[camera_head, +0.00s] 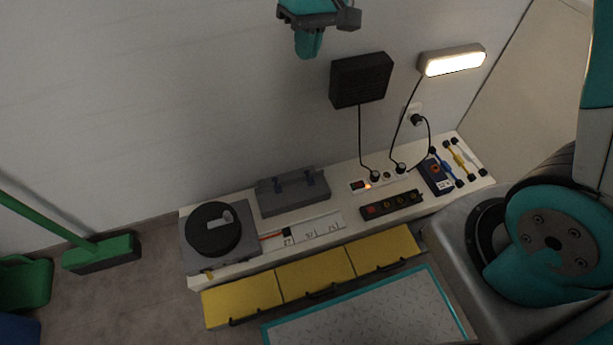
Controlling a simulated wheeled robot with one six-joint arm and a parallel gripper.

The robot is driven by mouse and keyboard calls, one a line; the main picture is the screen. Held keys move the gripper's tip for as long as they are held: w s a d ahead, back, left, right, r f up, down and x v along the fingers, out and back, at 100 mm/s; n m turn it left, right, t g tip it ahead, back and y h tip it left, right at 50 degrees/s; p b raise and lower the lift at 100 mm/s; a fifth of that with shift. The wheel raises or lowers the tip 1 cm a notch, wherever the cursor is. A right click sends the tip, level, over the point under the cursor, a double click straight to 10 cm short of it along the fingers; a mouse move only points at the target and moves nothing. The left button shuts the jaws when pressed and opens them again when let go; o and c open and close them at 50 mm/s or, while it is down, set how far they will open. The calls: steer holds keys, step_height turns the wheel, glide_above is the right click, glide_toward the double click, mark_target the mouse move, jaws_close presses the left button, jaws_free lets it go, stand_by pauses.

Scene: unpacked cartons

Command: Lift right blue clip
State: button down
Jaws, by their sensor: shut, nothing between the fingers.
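A grey toolbox (292,193) stands against the wall on the white bench, left of its middle.
A black round reel (213,230) stands left of the toolbox. A power strip (391,204), a dark blue meter (435,176) and cables are to the right. A black wall box (361,79) and a lit lamp (452,60) are above. Yellow drawers (314,273) form the bench front.

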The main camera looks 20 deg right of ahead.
steer(key=m+b, duration=0.1)
steer(key=b, duration=0.9)
glide_above(308, 178)
steer(key=a, duration=0.1)
step_height(308, 178, down, 19)
steer(key=w+d+f+m+b, duration=0.1)
steer(key=w+f+b, duration=0.2)
steer(key=f, duration=0.7)
steer(key=w+d+f+m+g+h+b, duration=0.1)
steer(key=w+f+b, duration=0.1)
steer(key=f+b, duration=0.5)
step_height(308, 178, down, 3)
steer(key=shift+w+d+f+h, duration=0.15)
steer(key=shift+w+h, duration=0.15)
steer(key=shift+w, duration=0.1)
steer(key=f+b, duration=0.2)
steer(key=f, duration=0.1)
steer(key=s+f+b, duration=0.1)
steer(key=f+b, duration=0.1)
steer(key=f, duration=0.1)
steer(key=f+b, duration=0.2)
steer(key=f, duration=0.1)
steer(key=shift+s+f+b, duration=0.2)
steer(key=shift+f+b, duration=0.15)
steer(key=shift+f, duration=0.05)
steer(key=shift+s+a, duration=0.15)
steer(key=shift+a, duration=0.1)
